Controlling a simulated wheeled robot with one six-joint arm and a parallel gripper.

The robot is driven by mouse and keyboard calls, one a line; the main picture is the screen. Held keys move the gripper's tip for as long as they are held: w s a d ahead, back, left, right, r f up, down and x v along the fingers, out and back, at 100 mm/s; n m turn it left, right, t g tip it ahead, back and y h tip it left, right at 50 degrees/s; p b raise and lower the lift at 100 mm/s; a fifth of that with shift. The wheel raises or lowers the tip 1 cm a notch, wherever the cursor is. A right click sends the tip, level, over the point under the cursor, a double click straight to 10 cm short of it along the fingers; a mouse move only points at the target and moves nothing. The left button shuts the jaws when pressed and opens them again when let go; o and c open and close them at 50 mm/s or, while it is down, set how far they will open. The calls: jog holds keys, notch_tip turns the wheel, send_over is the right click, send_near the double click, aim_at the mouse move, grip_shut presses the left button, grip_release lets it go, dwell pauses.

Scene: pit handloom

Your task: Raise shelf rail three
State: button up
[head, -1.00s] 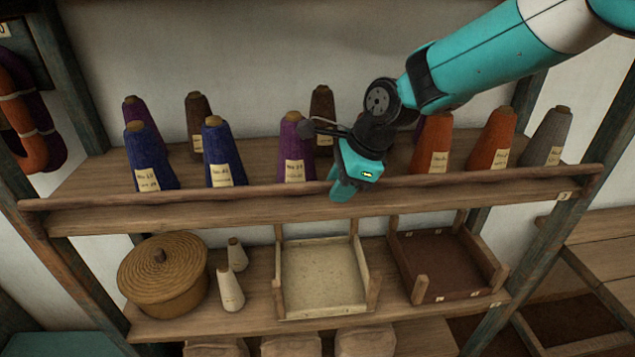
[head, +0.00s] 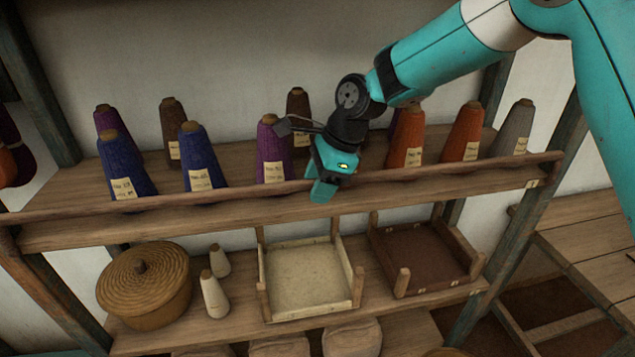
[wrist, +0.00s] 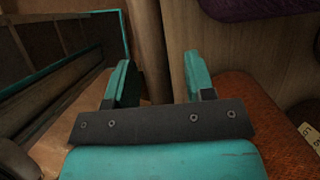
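The shelf rail (head: 450,170) is a long thin brown bar along the front of the upper shelf (head: 420,196), whose front edge has a small tag marked 3 at its right end. My gripper (head: 321,190) is at the middle of the rail, with its fingers pointing down over the front. In the wrist view, the two teal fingers (wrist: 157,80) stand apart. The rail (wrist: 148,40) runs between them, with a gap at least on the right finger's side. The fingertips' far sides are hidden in the head view.
Cones of yarn stand close behind the rail: purple (head: 272,152), blue (head: 200,160), orange (head: 405,140) and grey (head: 512,130). Below are a lidded basket (head: 145,285), small pale cones (head: 214,295), a cream tray (head: 262,305) and a brown tray (head: 440,288).

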jog(key=b+v, duration=0.2)
jog(key=v, duration=0.5)
jog(key=shift+d+r+b, duration=0.1)
jog(key=shift+r+b, duration=0.2)
jog(key=shift+b, duration=0.1)
jog(key=s+d+f+n+b, duration=0.2)
jog(key=s+f+n+b, duration=0.3)
jog(key=s+n, duration=0.3)
jog(key=s+d+f+n+b, duration=0.3)
jog(key=s+f+n+b, duration=0.3)
jog(key=s, duration=0.5)
jog(key=s+d+f+n+b, duration=0.2)
jog(key=s+f+n+b, duration=0.3)
jog(key=s+n, duration=0.4)
jog(key=shift+s+d+f+n+b, duration=0.15)
jog(key=shift+d+f+n+b, duration=0.2)
jog(key=shift+f, duration=0.1)
